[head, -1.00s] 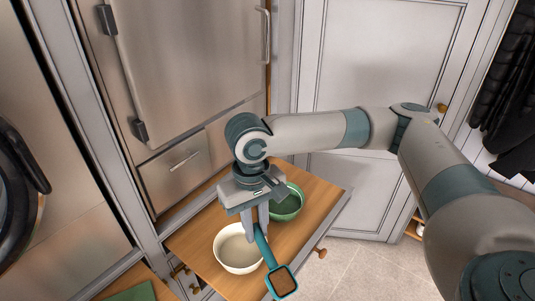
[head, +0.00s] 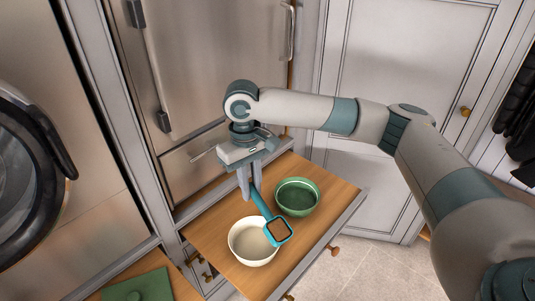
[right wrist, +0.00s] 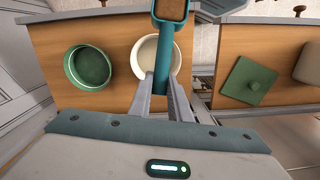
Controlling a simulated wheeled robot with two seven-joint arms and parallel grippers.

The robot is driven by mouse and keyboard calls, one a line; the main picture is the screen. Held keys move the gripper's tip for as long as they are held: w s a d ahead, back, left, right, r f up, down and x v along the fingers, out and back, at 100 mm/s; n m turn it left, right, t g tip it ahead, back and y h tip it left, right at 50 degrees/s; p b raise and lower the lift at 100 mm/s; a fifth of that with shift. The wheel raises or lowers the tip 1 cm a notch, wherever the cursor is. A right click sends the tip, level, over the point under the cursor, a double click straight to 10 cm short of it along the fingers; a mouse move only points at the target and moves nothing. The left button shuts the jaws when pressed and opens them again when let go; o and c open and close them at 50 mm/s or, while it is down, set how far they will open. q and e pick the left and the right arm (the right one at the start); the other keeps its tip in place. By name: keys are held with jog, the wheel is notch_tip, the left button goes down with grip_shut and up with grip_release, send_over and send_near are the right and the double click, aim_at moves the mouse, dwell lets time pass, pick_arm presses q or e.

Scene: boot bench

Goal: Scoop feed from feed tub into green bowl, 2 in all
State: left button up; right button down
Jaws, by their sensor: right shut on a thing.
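My right gripper (head: 249,188) is shut on the handle of a teal scoop (head: 264,207). The scoop's square head holds brown feed (head: 279,230) and appears level, in front of the right rim of a cream bowl (head: 237,258). The green bowl (head: 296,198) stands on the wooden surface behind and right of the scoop; its inside looks empty. In the right wrist view the scoop (right wrist: 163,55) lies between the fingers (right wrist: 164,88), and the green bowl (right wrist: 88,67) is to the left. I cannot make out the feed tub for certain. My left gripper is not in view.
The bowls share a wooden pull-out surface (head: 216,236) before steel doors. A green square lid (head: 138,286) lies on another wooden surface at lower left. In the right wrist view a beige container (right wrist: 309,62) is partly seen beside the lid (right wrist: 248,81).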

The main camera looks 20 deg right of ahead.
jog(key=w+d+f+n+p, duration=0.2)
jog(key=w+d+n, duration=0.15)
jog(key=w, duration=0.55)
jog(key=w+d+f+n+p, duration=0.1)
jog(key=w+d+n, duration=0.1)
jog(key=w+d, duration=0.5)
notch_tip(320, 180, down, 6)
jog(key=w+d+n+p, duration=0.1)
jog(key=w+d+n, duration=0.1)
jog(key=n, duration=0.1)
jog(key=shift+d+r+h, duration=0.25)
jog(key=shift+d+h, duration=0.1)
jog(key=shift+h, duration=0.05)
jog(key=shift+p, duration=0.3)
